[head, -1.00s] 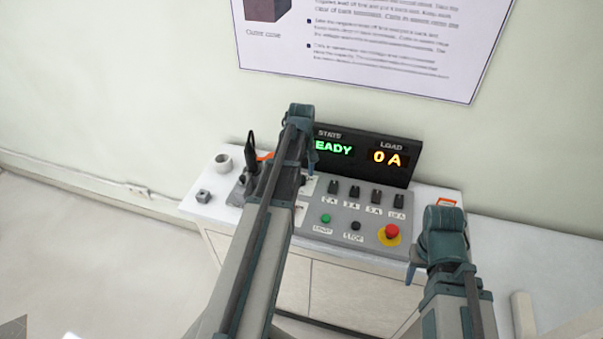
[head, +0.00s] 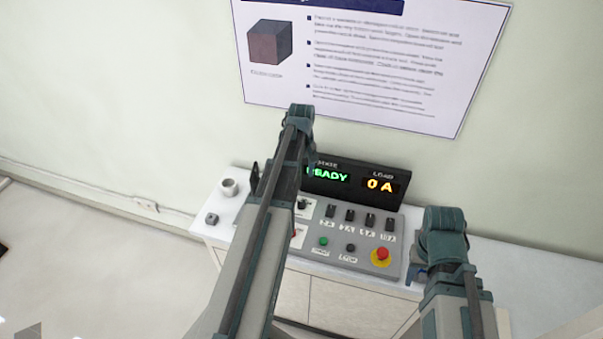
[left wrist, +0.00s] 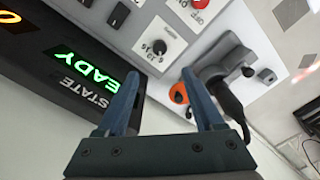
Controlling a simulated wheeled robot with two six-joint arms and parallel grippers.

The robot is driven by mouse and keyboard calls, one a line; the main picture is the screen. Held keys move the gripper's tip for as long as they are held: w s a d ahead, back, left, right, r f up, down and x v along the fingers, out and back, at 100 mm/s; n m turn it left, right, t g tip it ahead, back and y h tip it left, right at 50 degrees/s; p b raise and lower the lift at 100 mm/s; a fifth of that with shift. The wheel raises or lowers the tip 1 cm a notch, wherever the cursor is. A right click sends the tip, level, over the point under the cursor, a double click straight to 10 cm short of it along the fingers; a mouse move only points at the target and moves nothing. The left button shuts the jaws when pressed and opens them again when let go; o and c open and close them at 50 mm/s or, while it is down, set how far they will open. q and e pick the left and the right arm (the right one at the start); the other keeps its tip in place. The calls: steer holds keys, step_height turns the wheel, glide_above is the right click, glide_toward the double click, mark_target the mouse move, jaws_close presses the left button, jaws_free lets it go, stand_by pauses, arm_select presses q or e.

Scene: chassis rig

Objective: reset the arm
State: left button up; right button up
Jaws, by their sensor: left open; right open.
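My left arm crosses the head view over the left part of the control panel (head: 335,259); its jaws are hidden there. In the left wrist view my left gripper (left wrist: 160,98) is open and empty, with its two fingers apart over the panel's edge. A black plug-like part with a cable (left wrist: 226,98) and an orange piece (left wrist: 178,93) show close to one finger. My right gripper (head: 413,273) is open beside the panel's right end, partly hidden by its wrist. The display (head: 355,182) reads READY and 0 A.
The panel bears several black switches, a green button (head: 323,241), a black button (head: 350,248) and a red mushroom button (head: 382,254). A poster (head: 370,65) hangs behind. The bench at right looks clear.

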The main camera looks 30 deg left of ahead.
arm_select(q)
steer(key=shift+d, duration=0.1)
stand_by(0.4)
steer(key=s+d+f+m+b, duration=0.1)
steer(key=s+d+m, duration=0.4)
steer(key=d, duration=0.5)
steer(key=s+d+f+m+b, duration=0.2)
steer(key=s+d+m, duration=0.3)
steer(key=d, duration=0.5)
steer(key=s+d+f+m+y+b, duration=0.1)
steer(key=s+d+m, duration=0.4)
steer(key=d, duration=0.5)
steer(key=shift+s+d+f+m+b, duration=0.3)
steer(key=shift+s+f+b, duration=0.45)
steer(key=shift+s+b, duration=0.1)
